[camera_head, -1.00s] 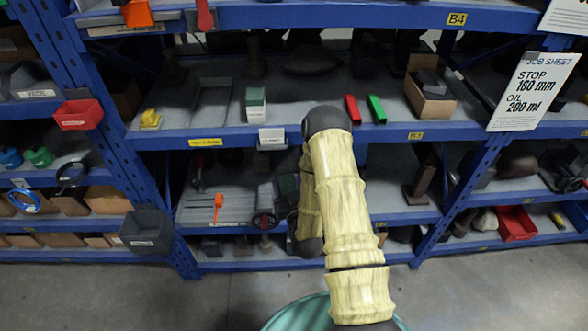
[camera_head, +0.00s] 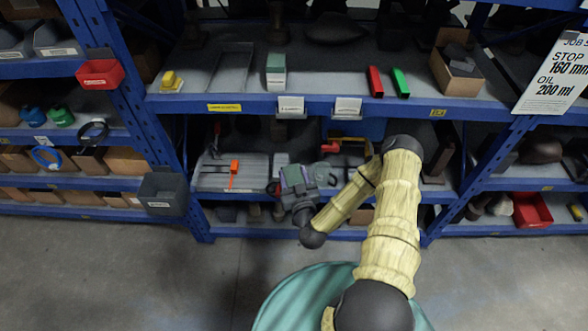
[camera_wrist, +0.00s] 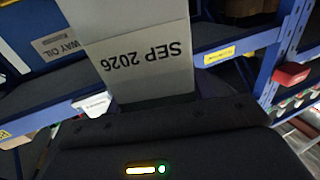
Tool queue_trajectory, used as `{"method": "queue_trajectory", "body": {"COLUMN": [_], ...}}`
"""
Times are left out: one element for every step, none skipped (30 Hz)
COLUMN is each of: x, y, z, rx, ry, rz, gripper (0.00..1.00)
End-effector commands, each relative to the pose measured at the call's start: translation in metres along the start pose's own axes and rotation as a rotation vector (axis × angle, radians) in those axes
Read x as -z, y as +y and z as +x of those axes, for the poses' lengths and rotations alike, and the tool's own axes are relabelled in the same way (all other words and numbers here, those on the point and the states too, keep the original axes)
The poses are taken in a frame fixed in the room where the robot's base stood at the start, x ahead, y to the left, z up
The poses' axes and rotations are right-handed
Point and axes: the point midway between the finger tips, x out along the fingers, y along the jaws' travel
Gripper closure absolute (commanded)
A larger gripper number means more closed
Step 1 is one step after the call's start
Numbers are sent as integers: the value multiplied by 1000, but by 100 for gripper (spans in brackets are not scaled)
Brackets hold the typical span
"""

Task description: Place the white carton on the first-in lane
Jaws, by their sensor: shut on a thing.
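The white carton (camera_wrist: 140,50) fills the top middle of the wrist view, with an upside-down "SEP 2026" label. My gripper (camera_wrist: 150,108) is shut on it. In the head view my gripper (camera_head: 298,185) is in front of the lower middle shelf, below the edge of the upper shelf; the carton is hard to make out there. On the upper shelf a pale rectangular lane frame (camera_head: 231,68) looks empty. A green-topped carton (camera_head: 276,72) stands just right of it. A yellow label (camera_head: 225,107) is on the shelf edge below the frame; its text is unreadable.
A yellow block (camera_head: 172,81) stands left of the frame. A red bin (camera_head: 375,81), a green bin (camera_head: 400,83) and a cardboard box (camera_head: 457,72) stand to the right. White tags (camera_head: 291,106) hang at the shelf edge. A grey bin (camera_head: 162,194) juts from the left post.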

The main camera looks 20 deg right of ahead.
Motion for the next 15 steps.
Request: {"method": "queue_trajectory", "body": {"x": [3,4,6,8,16,22,25,27,31,33,34,35,35,35,35], "y": [2,3,4,5,3,2,2,2,2,2,3,3,3,4,4], "z": [1,1,2,3,3,3,3,3,3,3,3,3,3,3,3], "rx": [-6,-8,-9,-11,-7,-5,-4,-4,-4,-5,-5,-6,-6,-7,-7], "ry": [0,0,0,1,3,2,2,2,1,1,1,1,0,0,0], "rz": [5,4,5,3,2,0,-1,-1,-1,-1,-1,-1,-1,-1,-1], "gripper": [76,76,76,76,76,76,76,76,76,76,76,76,76,76,76]}}
